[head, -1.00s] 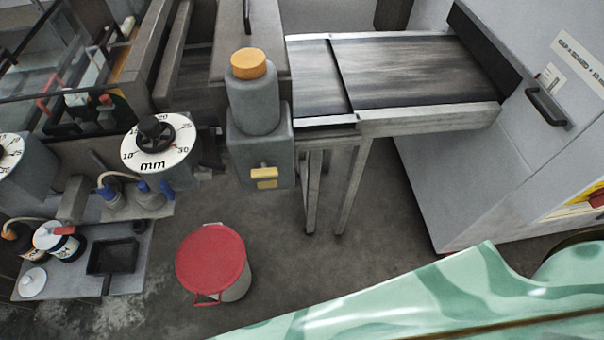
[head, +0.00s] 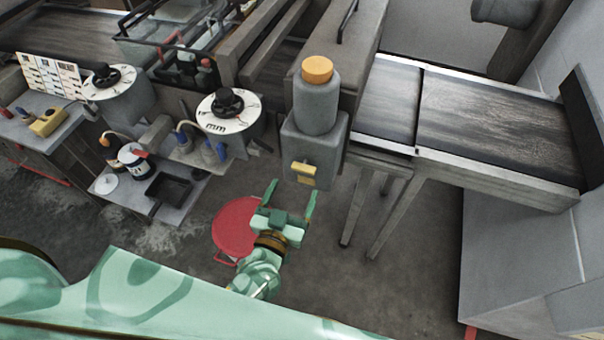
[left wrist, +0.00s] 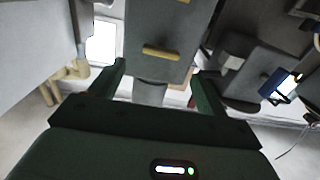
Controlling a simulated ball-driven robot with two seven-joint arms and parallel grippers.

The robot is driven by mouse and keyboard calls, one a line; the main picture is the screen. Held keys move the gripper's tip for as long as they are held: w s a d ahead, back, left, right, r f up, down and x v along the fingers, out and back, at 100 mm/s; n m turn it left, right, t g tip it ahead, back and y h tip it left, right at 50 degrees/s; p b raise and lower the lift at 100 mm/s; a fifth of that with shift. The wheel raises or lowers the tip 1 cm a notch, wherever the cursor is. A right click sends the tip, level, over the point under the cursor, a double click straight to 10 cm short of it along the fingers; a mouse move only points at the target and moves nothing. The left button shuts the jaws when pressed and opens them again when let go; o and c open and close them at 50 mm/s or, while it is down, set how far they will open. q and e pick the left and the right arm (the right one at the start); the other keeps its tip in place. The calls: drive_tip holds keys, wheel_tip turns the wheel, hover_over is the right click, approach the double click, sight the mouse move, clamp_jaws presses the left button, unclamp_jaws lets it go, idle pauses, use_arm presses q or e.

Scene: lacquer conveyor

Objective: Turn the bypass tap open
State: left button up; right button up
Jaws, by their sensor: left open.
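A yellow handle (head: 303,169), which I take for the bypass tap, sits on the front of a grey box (head: 322,150). A grey bottle with an orange cap (head: 317,70) stands on top of the box. My left gripper (head: 292,190) is open and empty, its fingers pointing up toward the box, just below and in front of the handle in the picture. The left wrist view shows a yellow bar (left wrist: 162,53) on a grey face, beyond and between the open fingers (left wrist: 158,76). The bar looks roughly level, and no contact shows. My right gripper is not in view.
A conveyor (head: 490,115) runs to the right of the box. Left of the box are a dial marked mm (head: 228,108) and a shelf with a black tray (head: 168,187).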

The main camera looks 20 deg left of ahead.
sight(302, 171)
use_arm(q)
drive_tip(key=w, duration=0.6)
drive_tip(key=shift+s, duration=0.1)
drive_tip(key=c, duration=1)
